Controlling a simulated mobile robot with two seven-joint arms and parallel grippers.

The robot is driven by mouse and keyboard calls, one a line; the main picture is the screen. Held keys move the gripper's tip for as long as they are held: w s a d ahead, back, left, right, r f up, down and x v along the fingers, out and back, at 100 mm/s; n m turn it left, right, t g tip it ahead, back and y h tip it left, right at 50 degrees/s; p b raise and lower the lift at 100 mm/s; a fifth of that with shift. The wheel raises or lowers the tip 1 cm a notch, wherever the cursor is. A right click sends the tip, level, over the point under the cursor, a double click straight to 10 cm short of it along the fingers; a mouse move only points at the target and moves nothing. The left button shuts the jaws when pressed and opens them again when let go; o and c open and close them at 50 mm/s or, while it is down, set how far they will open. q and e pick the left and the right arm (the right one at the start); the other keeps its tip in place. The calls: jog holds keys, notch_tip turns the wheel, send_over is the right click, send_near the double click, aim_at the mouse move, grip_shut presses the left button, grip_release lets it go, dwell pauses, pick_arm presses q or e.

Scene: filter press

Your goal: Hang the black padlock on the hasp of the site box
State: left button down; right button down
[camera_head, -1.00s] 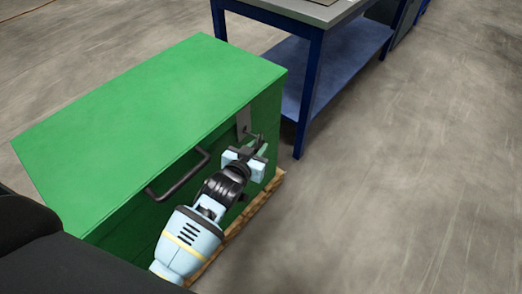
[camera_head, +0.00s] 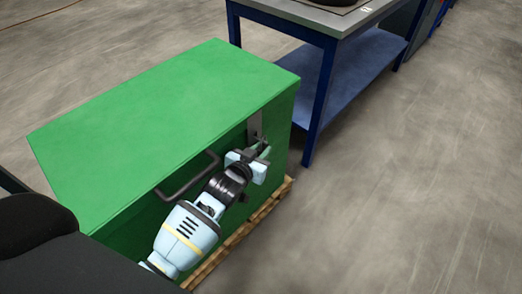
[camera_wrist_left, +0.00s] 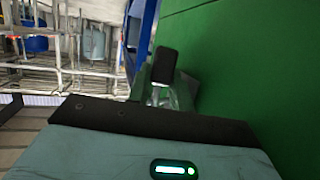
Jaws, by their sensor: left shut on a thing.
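The site box (camera_head: 150,130) is a large green chest with a flat lid and a dark side handle. Its hasp (camera_head: 254,124) is a grey plate hanging from the lid's edge on the front face. My left gripper (camera_head: 262,152) is at the front face, just below the plate. It is shut on the black padlock, which shows in the left wrist view (camera_wrist_left: 165,66) as a dark block beside the green wall. In the head view the padlock is too small and covered to tell its shackle from the hasp. I cannot tell whether they touch. My right gripper is not in view.
The box stands on a wooden pallet (camera_head: 240,236). A blue workbench (camera_head: 318,100) with a grey top stands close behind the box's right end. Open concrete floor (camera_head: 420,190) lies to the right.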

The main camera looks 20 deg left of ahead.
pick_arm(q)
jog(key=shift+a+f, duration=0.35)
jog(key=shift+a, duration=0.2)
jog(key=c, duration=1.2)
grip_release()
jog(key=shift+o, duration=0.2)
jog(key=p+v, duration=0.2)
jog(key=v, duration=0.6)
jog(key=shift+d+r, duration=0.25)
jog(key=shift+d, duration=0.2)
